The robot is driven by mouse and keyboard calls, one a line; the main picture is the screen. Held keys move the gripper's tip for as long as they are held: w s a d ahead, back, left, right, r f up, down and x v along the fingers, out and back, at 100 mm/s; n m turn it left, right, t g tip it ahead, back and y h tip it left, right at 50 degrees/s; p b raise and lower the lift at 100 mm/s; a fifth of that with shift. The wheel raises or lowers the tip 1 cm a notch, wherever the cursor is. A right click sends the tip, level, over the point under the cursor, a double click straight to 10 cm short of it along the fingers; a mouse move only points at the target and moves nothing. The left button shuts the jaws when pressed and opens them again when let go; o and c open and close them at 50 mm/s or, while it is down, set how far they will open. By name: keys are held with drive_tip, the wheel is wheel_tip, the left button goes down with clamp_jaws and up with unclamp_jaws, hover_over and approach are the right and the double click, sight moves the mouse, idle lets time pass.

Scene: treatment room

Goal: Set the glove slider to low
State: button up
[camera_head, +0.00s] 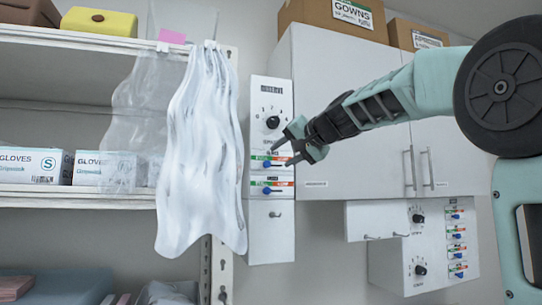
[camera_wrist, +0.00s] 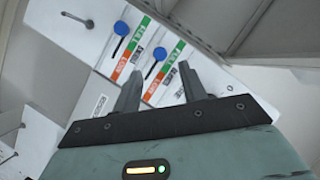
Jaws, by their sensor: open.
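A narrow white panel (camera_head: 270,225) carries two sliders with blue knobs, one above the other; their small name labels are too blurred to read surely. The upper knob (camera_head: 267,163) and the lower knob (camera_head: 267,190) sit toward the green left end of their green-to-orange strips. In the wrist view, the nearer blue knob (camera_wrist: 159,54) and the farther one (camera_wrist: 121,28) are both at the green FULL end of their slots, away from the orange LOW end. My gripper (camera_head: 282,156) is open and empty at the upper slider, the nearer knob showing between and beyond its fingertips (camera_wrist: 160,70).
A dial (camera_head: 272,122) sits above the sliders and a hook (camera_head: 275,214) below. A translucent white gown (camera_head: 198,160) hangs just left of the panel. A white cabinet (camera_head: 345,75) stands right. Another panel (camera_head: 435,260) with dials and several sliders is lower right. Glove boxes (camera_head: 30,165) fill the left shelf.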

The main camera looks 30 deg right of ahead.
sight(269, 164)
drive_tip(key=p+x, duration=0.2)
drive_tip(key=x, duration=0.4)
drive_tip(key=shift+w+f, duration=0.1)
drive_tip(key=shift+w, duration=0.15)
clamp_jaws()
